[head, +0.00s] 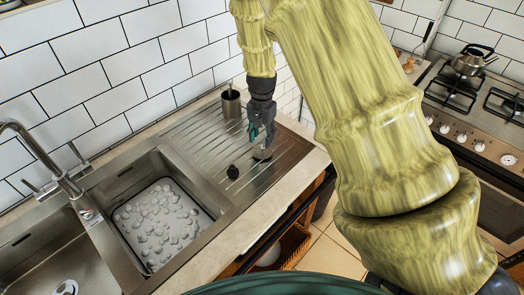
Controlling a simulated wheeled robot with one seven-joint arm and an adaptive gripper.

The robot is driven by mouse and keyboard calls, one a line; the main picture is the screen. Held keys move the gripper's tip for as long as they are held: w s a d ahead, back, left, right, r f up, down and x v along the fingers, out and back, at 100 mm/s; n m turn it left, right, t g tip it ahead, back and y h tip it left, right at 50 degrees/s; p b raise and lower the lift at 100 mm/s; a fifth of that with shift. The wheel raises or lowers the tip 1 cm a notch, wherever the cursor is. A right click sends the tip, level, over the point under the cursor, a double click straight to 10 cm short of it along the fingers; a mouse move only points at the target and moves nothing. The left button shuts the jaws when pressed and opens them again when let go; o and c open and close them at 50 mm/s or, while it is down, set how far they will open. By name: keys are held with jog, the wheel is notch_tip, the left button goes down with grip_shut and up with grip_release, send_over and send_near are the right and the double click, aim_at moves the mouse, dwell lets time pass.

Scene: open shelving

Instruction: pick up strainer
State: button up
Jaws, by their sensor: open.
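My gripper (261,135) points down over the ribbed metal drainboard, with its fingers apart. A small round greyish metal thing, which looks like the strainer (262,153), is just below the fingertips at the right part of the drainboard. Its upper part is close to or between the fingers, and I cannot tell whether they touch it. A small black object (232,172) sits on the drainboard to the left and nearer to me, apart from the gripper.
A dark metal cup (231,104) stands by the tiled wall, left of my gripper. The sink basin (200,213) with a pebbly grey bottom and the faucet (45,165) are left. A stove with a kettle (470,61) is right. My arm hides the middle right.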

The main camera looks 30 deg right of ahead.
aim_at(262, 146)
jog(key=shift+s+f+p, duration=0.1)
jog(key=shift+f+p, duration=0.85)
jog(key=shift+f, duration=1.35)
grip_shut()
